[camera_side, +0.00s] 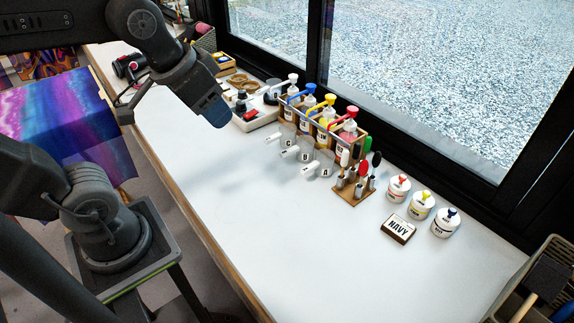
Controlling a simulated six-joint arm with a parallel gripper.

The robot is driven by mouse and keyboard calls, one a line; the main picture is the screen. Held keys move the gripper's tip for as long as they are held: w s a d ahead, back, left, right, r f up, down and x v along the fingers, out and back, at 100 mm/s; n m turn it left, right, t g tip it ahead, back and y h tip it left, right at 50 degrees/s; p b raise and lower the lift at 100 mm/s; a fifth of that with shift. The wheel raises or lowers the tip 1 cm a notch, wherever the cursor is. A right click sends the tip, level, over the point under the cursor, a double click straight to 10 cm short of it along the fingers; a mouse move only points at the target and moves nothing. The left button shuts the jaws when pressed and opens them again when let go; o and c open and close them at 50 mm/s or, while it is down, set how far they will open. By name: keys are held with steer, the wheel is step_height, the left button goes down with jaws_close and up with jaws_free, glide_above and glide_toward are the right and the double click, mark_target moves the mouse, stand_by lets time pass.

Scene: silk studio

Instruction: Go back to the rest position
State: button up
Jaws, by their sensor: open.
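My arm reaches in from the upper left over the white worktop (222,225). My gripper (213,112) hangs at its end with a blue tip, pointing down and to the right, above the worktop and left of the bottle rack. It is open, with nothing seen in it, though the single angle hides the gap between its fingers. A soft shadow lies on the worktop below it.
A wooden rack (362,131) holds pump bottles in several colours. Clear scoops (318,165) lie before it. A tool stand (352,193), lidded jars (420,206) and a NAVY block (397,229) stand rightward. A scale (254,119) is behind. The front worktop is clear.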

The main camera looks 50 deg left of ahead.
steer(key=s+f, duration=0.1)
steer(key=s+d+f, duration=0.1)
steer(key=shift+s+f, duration=0.1)
steer(key=shift+s, duration=0.2)
stand_by(1.5)
